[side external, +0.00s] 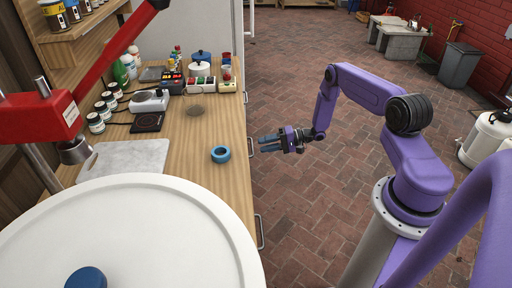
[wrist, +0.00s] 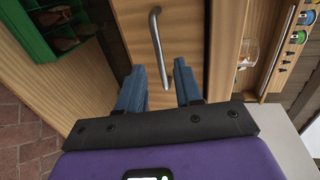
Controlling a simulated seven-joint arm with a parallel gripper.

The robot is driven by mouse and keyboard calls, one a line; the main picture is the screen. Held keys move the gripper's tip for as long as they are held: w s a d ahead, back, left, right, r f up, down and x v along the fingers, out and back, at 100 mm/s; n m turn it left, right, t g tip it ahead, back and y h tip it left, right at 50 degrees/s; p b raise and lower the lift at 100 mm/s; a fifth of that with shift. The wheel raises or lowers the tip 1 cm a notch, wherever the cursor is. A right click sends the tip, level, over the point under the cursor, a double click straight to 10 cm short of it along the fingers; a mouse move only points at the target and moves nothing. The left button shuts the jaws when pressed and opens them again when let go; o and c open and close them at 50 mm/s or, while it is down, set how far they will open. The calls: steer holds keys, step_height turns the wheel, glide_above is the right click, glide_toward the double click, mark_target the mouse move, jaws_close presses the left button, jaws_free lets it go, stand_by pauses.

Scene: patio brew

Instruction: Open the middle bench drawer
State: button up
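The wooden bench (side external: 215,195) runs along the left in the side view, with metal drawer handles on its right-hand face. The middle handle (side external: 251,148) is just left of my gripper (side external: 262,144). In the wrist view, the handle (wrist: 157,40) is a bent metal bar on a pale wooden drawer front (wrist: 190,30). My gripper (wrist: 160,66) has its two blue fingers apart, one on each side of the handle's lower part in the picture. Nothing is gripped. I cannot tell whether a finger touches the bar. The drawer's front is mostly hidden in the side view.
Another handle (side external: 259,232) is nearer the camera. A blue ring (side external: 220,154) lies on the bench top near the edge. A large white lid (side external: 130,240) fills the foreground. A green crate (wrist: 40,45) is at upper left in the wrist view. The brick floor (side external: 300,190) beside the bench is clear.

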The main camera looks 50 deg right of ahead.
steer(key=shift+x, duration=2.15)
steer(key=shift+s, duration=0.1)
jaws_close()
